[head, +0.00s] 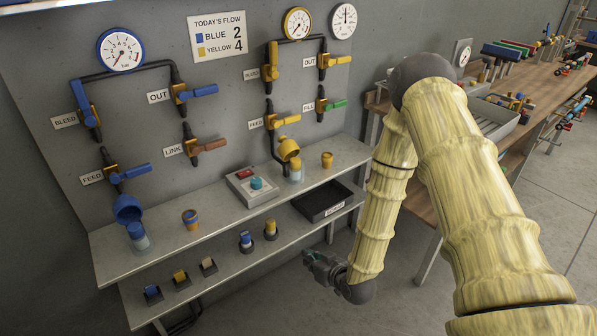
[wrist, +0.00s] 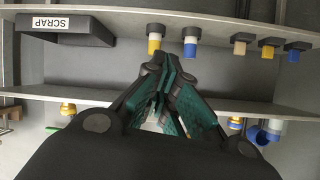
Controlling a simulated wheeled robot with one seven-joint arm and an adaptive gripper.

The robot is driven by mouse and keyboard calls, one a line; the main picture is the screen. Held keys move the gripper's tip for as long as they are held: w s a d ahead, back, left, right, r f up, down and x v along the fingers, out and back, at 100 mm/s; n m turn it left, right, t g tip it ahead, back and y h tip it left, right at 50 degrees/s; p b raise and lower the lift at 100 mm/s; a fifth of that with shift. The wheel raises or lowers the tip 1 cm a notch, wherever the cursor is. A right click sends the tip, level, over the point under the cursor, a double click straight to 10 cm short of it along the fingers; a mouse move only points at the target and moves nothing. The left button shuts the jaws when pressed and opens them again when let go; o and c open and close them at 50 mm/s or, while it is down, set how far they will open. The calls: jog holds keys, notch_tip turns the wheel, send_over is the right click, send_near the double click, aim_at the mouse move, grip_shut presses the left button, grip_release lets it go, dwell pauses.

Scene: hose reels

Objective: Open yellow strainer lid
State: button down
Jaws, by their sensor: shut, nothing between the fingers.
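In the head view, a yellow strainer (head: 289,149) hangs below the yellow pipework, over a clear bowl (head: 296,171) on the upper shelf. Its yellow cup-like top part looks tilted; I cannot tell how the lid sits. My gripper (head: 318,266) is low, in front of and to the right of the shelves, well apart from the strainer. In the wrist view, my fingers (wrist: 172,62) are shut and empty, and they hide most of what lies behind them.
A blue strainer (head: 127,208) hangs at the left. A yellow cup (head: 327,160), a banded cup (head: 190,218) and a button box (head: 250,186) stand on the upper shelf. A black scrap tray (head: 337,209) and several small plugs are on the lower shelf. A wooden bench (head: 535,88) stands right.

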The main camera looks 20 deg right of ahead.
jog(key=w+d+r+n+t+y+b, duration=0.1)
jog(key=w+d+r+t+y+b, duration=0.1)
jog(key=w+d+r+t+b, duration=0.35)
jog(key=w+d+r+n+t+y+b, duration=0.25)
jog(key=w+r+t+b, duration=0.25)
jog(key=w+r+b, duration=0.3)
jog(key=shift+m+g, duration=0.25)
jog(key=shift+m, duration=0.2)
jog(key=x, duration=1)
jog(key=d+x, duration=0.1)
jog(key=x, duration=0.4)
jog(key=shift+w+r+p, duration=0.1)
jog(key=shift+r+p, duration=0.15)
jog(key=shift+p, duration=0.1)
